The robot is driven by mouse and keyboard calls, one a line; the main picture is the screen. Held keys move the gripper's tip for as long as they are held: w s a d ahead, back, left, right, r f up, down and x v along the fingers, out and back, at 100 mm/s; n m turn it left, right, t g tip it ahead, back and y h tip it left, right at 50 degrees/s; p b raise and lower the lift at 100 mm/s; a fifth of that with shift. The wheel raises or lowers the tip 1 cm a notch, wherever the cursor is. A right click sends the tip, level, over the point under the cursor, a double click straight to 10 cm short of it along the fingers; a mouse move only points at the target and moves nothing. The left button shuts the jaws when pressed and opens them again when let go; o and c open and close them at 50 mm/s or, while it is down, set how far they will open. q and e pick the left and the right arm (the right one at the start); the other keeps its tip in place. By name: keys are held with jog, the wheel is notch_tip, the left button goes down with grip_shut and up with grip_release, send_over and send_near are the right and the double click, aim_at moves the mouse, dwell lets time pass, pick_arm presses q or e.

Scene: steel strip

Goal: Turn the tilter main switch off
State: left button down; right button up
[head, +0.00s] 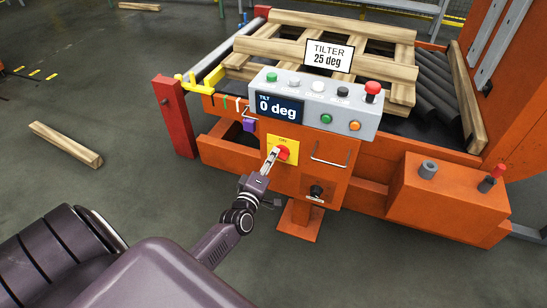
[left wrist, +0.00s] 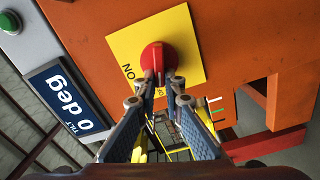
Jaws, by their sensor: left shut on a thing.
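The main switch is a red rotary knob (head: 283,153) on a yellow plate (head: 276,142) marked ON, on the front of the orange tilter cabinet. The display (head: 279,107) above reads TILT 0 deg. My right gripper is not in view.
A grey control box (head: 320,90) with several buttons and a red mushroom button (head: 373,88) sits above the switch. A handle (head: 330,160) and a black knob (head: 316,191) are to its right. A red post (head: 174,118) stands left. A timber piece (head: 66,144) lies on the floor.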

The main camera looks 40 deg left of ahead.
pick_arm(q)
jog(key=shift+f+n+b, duration=0.2)
jog(key=shift+n+b, duration=0.15)
jog(key=shift+n, duration=0.55)
jog(key=shift+f+n+b, duration=0.2)
jog(key=shift+n+b, duration=0.1)
jog(key=shift+n, duration=0.6)
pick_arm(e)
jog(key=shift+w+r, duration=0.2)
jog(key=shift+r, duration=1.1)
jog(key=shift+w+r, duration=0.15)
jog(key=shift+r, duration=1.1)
pick_arm(q)
jog(key=c, duration=2)
grip_release()
jog(key=shift+c, duration=0.2)
jog(key=shift+s, duration=0.1)
jog(key=v, duration=1.2)
jog(key=shift+r, duration=0.1)
